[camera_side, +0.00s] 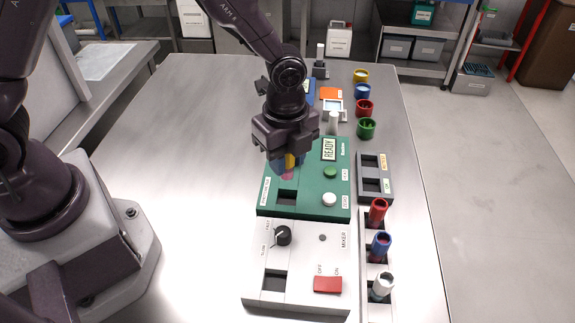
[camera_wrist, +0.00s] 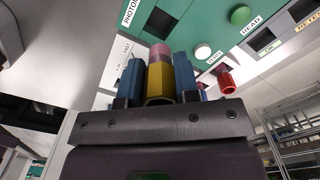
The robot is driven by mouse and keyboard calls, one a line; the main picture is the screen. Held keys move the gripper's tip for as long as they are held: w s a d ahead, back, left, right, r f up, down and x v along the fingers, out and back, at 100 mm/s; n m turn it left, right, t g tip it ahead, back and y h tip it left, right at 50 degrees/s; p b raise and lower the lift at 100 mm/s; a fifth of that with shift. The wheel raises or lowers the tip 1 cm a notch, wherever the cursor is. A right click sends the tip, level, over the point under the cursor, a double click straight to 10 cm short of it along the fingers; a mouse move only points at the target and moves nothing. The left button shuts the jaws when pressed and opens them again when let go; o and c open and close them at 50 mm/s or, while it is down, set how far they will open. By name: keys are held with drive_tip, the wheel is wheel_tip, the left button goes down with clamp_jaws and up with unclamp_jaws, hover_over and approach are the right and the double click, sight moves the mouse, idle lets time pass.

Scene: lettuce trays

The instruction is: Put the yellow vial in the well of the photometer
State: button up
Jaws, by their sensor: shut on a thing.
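My gripper (camera_side: 286,160) is shut on the yellow vial (camera_side: 291,161), which also shows between the blue fingers in the wrist view (camera_wrist: 159,85). Its yellow part is gripped, and a pinkish end sticks out beyond the fingertips, pointing down in the side view. The green photometer (camera_side: 309,205) lies under and just in front of my gripper. Its dark square well (camera_side: 287,197) is uncovered and shows near the photometer's front left. The vial appears above the photometer, behind the well in the side view; the exact height gap is hard to tell.
The white mixer (camera_side: 307,255) stands in front of the photometer. On the right, a rack (camera_side: 372,222) holds red (camera_side: 377,212), blue (camera_side: 381,245) and white-capped (camera_side: 382,287) vials. A dark two-slot block (camera_side: 375,177) and several coloured cups stand farther back. The table's left side is clear.

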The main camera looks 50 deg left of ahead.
sight(287, 179)
drive_tip(key=shift+f, duration=2.7)
drive_tip(key=shift+f, duration=1.35)
drive_tip(key=o, duration=1)
drive_tip(key=shift+c, duration=0.2)
drive_tip(key=shift+r, duration=0.1)
drive_tip(key=shift+r, duration=3.7)
